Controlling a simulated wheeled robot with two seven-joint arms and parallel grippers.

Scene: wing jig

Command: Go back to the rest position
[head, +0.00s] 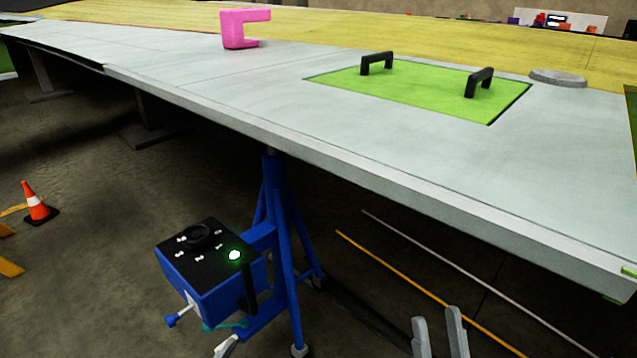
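My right gripper (436,316) shows at the bottom edge, right of centre, with two pale grey fingers pointing up. The fingers stand apart with nothing between them, over the floor and in front of the wing's near edge. The rest of that gripper is cut off by the frame. I do not make out my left gripper in the head view.
The grey wing (200,80) spans the view, bearing a green panel (420,88) with two black handles, a pink clamp-shaped piece (232,30) and a grey disc (558,78). A blue stand (285,230) with a control box (205,270) is below. An orange cone (36,203) stands left.

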